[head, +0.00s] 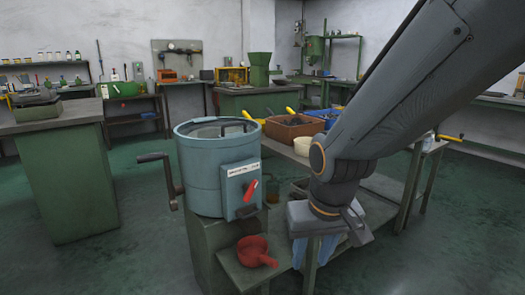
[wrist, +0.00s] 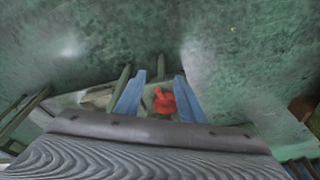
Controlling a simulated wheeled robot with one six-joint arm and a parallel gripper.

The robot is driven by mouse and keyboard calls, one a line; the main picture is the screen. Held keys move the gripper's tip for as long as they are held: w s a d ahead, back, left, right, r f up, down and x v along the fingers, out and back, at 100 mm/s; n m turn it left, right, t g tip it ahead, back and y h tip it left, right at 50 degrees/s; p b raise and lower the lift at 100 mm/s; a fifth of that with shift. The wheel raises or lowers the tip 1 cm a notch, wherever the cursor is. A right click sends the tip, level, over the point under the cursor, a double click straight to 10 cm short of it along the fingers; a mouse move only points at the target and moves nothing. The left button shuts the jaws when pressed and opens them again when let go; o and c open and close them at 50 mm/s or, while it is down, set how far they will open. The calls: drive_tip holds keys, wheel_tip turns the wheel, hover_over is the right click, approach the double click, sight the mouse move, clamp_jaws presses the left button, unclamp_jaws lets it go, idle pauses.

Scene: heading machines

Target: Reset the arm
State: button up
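My arm reaches down from the upper right in the head view. My gripper (head: 318,254) hangs at its end, fingers down, to the right of the red scoop (head: 256,252). In the wrist view my gripper (wrist: 158,90) has its two blue fingers spread apart. The red scoop (wrist: 164,101) shows in the gap between them, lying on a surface beyond, and nothing appears held. The fingertips are partly hidden in the head view by the wrist and the low bench.
A blue-grey drum machine (head: 215,160) with a side crank and red lever stands left of my arm on a green base. A brown bin (head: 293,128) and a cream bowl (head: 302,146) sit on the bench behind. A green cabinet (head: 68,185) stands left; open floor lies between.

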drive_tip(key=s+r+g, duration=0.3)
drive_tip(key=s, duration=0.7)
drive_tip(key=d+r+m+p, duration=0.2)
drive_tip(key=d+r+p, duration=0.6)
drive_tip(key=p, duration=0.8)
drive_tip(key=shift+d+h+p, duration=0.3)
drive_tip(key=shift+d+p, duration=0.1)
drive_tip(key=shift+d, duration=0.25)
